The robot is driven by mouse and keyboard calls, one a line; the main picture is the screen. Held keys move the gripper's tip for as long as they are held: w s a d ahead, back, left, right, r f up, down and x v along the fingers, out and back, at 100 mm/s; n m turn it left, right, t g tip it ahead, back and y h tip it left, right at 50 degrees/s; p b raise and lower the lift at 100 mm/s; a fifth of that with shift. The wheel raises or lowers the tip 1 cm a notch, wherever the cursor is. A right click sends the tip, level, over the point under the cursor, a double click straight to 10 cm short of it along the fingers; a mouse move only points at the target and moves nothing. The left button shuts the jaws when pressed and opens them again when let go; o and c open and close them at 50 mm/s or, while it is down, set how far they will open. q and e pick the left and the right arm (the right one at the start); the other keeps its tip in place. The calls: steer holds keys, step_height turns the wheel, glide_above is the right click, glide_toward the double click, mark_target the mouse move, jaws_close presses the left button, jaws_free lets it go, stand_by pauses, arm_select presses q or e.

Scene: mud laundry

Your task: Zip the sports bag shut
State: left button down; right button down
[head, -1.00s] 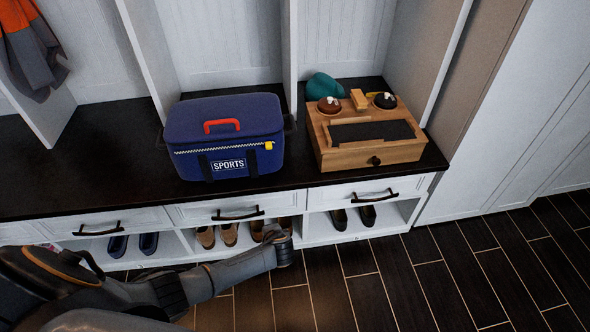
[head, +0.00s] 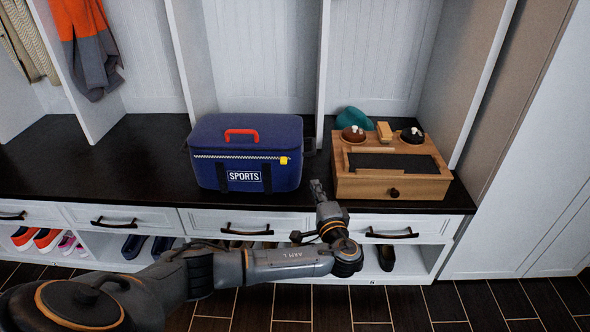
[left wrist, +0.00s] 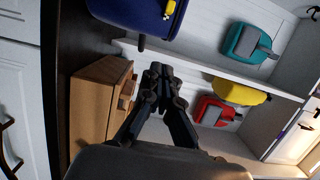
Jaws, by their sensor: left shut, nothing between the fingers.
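The blue sports bag (head: 246,152) stands upright on the dark bench top, with a red handle on its lid and a "SPORTS" label on its front. A zipper line runs across the upper front, and its yellow zipper pull (head: 284,160) is at the right end. The bag's side also shows in the left wrist view (left wrist: 130,14), with the pull (left wrist: 169,9) at the top edge. My left gripper (head: 317,187) is shut and empty, to the right of the bag and a little below the pull, apart from both. It also shows in the left wrist view (left wrist: 160,70). My right gripper is not in view.
A wooden shoe-care box (head: 385,185) with brushes and tins stands on the bench (head: 90,160), close to the right of my left gripper. A teal item (head: 353,118) lies behind it. Drawers with handles and shoe cubbies are below.

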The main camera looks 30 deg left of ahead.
mark_target(284, 160)
arm_select(q)
steer(key=w+a, duration=0.1)
steer(key=a, duration=0.2)
steer(key=w+a+b, duration=0.1)
steer(key=w+a, duration=0.1)
steer(key=a, duration=0.1)
steer(key=w+a+b, duration=0.1)
steer(key=w+a, duration=0.1)
steer(key=a, duration=0.2)
steer(key=shift+w, duration=0.15)
steer(key=shift+s+a, duration=0.2)
steer(key=shift+a, duration=0.1)
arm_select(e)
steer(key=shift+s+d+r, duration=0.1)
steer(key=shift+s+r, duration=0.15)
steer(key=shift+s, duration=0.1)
